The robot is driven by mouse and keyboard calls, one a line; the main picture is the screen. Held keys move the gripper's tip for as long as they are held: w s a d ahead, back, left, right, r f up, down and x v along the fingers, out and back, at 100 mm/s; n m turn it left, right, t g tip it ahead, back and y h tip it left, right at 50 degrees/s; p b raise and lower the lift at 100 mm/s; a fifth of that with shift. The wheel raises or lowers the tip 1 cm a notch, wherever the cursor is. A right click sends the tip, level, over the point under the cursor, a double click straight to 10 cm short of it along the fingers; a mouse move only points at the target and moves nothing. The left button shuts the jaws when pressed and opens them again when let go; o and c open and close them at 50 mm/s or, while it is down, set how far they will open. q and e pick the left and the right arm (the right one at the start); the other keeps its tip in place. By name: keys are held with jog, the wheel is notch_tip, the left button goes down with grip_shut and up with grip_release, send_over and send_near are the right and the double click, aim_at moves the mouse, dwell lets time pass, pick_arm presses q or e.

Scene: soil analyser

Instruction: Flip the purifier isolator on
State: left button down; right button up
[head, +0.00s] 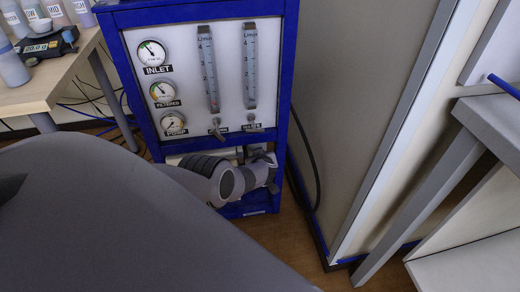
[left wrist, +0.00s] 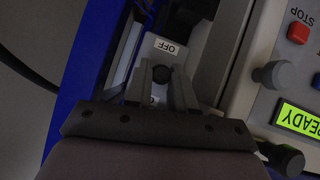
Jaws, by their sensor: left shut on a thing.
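The purifier isolator is partly visible in the left wrist view as a pale plate with an OFF label (left wrist: 166,46). A small dark round knob (left wrist: 160,75) sits just below the label, between the fingers of my left gripper (left wrist: 161,85). The gripper is shut on this dark knob. In the head view my left gripper (head: 263,160) is at the lower bay of the blue-framed cabinet (head: 115,55), below the gauge panel. There the isolator is hidden behind my gripper and wrist. My right gripper is in neither view.
A panel with a red STOP button (left wrist: 298,33), dark knobs (left wrist: 278,74) and a green READY display (left wrist: 300,118) lies close to the gripper's right in the wrist view. A black cable (head: 308,150) hangs at the cabinet's right. A wooden table (head: 50,80) stands left.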

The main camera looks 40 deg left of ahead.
pick_arm(q)
jog(key=shift+w+a+r, duration=0.1)
jog(key=shift+a+r, duration=0.05)
jog(key=shift+r, duration=0.05)
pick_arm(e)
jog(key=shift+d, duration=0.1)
pick_arm(q)
jog(key=c, duration=1.1)
grip_release()
jog(key=shift+o, duration=0.2)
jog(key=shift+f, duration=0.1)
jog(key=shift+s+d+r+p, duration=0.35)
jog(key=shift+d+r+p, duration=0.1)
jog(key=shift+p, duration=0.5)
jog(key=p+v, duration=0.6)
jog(key=p, duration=0.1)
jog(key=shift+a, duration=0.1)
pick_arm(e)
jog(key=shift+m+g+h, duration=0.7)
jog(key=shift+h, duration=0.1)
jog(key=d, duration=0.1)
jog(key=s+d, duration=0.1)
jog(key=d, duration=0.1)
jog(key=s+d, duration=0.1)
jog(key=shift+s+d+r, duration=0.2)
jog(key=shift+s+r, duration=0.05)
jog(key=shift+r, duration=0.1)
